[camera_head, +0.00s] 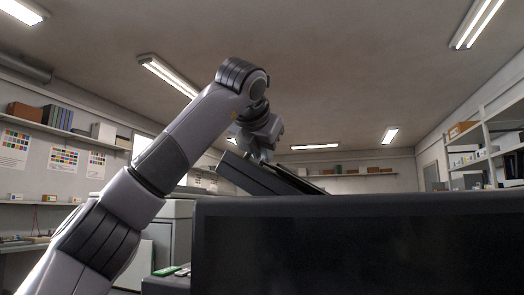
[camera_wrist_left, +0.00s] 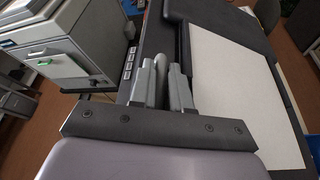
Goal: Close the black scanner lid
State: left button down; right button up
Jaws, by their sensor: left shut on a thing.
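The black scanner lid (camera_head: 262,177) stands raised and tilted in the head view, its upper end at the left and sloping down to the right. Its lower part is hidden behind a large dark box-like front (camera_head: 360,245). My left gripper (camera_head: 262,152) is at the lid's upper edge. In the left wrist view the gripper (camera_wrist_left: 162,82) is shut on the lid's dark rim (camera_wrist_left: 182,40), beside a white panel (camera_wrist_left: 245,75). The exact contact at the fingertips is partly hidden. My right gripper is in neither view.
A row of buttons (camera_wrist_left: 127,65) lies left of the fingers in the left wrist view. A grey machine (camera_wrist_left: 60,45) with a drawer stands farther left. In the head view, shelves (camera_head: 480,150) line the right wall. The air above the lid is clear.

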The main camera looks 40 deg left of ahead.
pick_arm(q)
jog(key=c, duration=1.4)
grip_release()
jog(key=shift+c, duration=0.2)
jog(key=shift+d, duration=0.1)
jog(key=shift+v, duration=3.55)
